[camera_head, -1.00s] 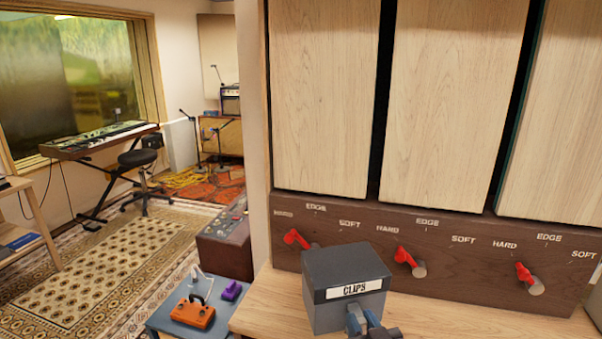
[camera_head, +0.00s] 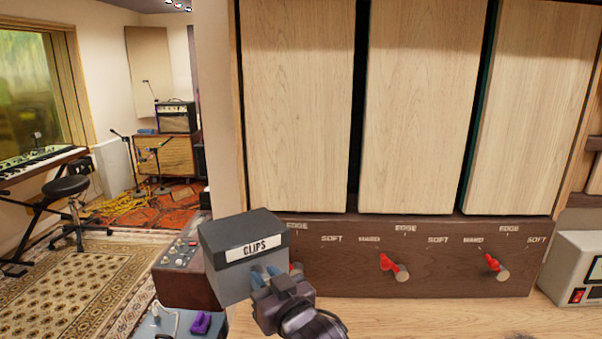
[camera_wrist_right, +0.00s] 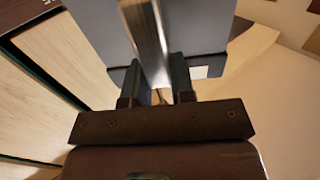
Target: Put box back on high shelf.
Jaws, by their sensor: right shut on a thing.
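The grey box (camera_head: 240,255) with a dark lid and a white "CLIPS" label shows left of centre in the head view. My right gripper (camera_head: 266,280) is shut on the front of the box, below its label. In the right wrist view the box (camera_wrist_right: 205,25) fills the top, with the fingers (camera_wrist_right: 163,82) against it and a blurred metal strip in front. The box looks slightly tilted in the head view and hides the left red knob in part. A high shelf cannot be made out. My left gripper is out of view.
Tall wooden panels (camera_head: 420,110) stand above a dark strip with red knobs (camera_head: 393,265). A wooden counter (camera_head: 430,318) runs below. A white device (camera_head: 575,270) stands at right. A mixer (camera_head: 185,260) and pedals (camera_head: 200,322) sit at left, with open carpet (camera_head: 60,290) beyond.

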